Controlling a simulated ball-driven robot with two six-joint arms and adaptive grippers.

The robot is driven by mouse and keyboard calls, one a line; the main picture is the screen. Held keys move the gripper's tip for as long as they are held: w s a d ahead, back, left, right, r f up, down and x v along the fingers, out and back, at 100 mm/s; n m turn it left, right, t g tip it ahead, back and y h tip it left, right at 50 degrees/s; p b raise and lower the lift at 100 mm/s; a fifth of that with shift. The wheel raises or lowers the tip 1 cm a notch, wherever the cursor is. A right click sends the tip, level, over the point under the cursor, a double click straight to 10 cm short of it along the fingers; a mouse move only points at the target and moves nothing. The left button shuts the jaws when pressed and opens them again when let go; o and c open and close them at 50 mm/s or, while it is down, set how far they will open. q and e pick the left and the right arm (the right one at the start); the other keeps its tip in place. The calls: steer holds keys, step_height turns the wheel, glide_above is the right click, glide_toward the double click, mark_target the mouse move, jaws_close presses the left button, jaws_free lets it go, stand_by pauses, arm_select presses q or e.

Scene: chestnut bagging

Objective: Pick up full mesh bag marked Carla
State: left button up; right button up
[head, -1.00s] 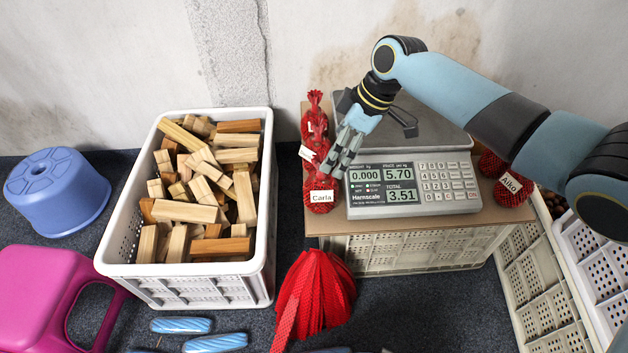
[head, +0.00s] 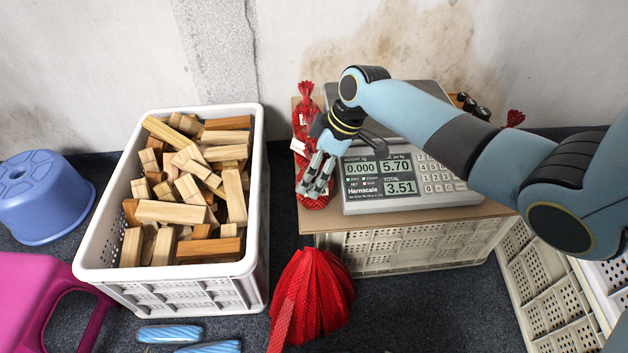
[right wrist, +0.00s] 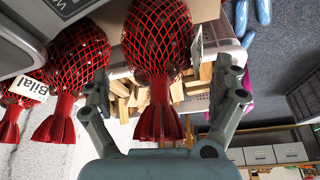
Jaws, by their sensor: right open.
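The red mesh bag at the front of the row left of the scale (head: 314,203) is full and mostly covered by my right gripper (head: 318,178). No Carla label is readable now. In the right wrist view a full red mesh bag (right wrist: 157,38) lies between the spread fingers of my right gripper (right wrist: 162,84), its gathered red tail pointing toward the palm. A white label (right wrist: 197,45) on its right side is seen nearly edge-on. The fingers are open, and I cannot tell whether either touches the net. My left gripper is not in view.
Another full bag labelled Bilal (right wrist: 32,88) is close to the left in the wrist view. The scale (head: 415,189) stands right beside the row on a cardboard top. A white crate of wood blocks (head: 88,252) stands left; a red mesh bundle (head: 315,295) is in front.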

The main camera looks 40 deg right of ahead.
steer(key=shift+w+f, duration=0.1)
steer(key=shift+f, duration=0.05)
steer(key=shift+c, duration=0.2)
steer(key=c, duration=1.9)
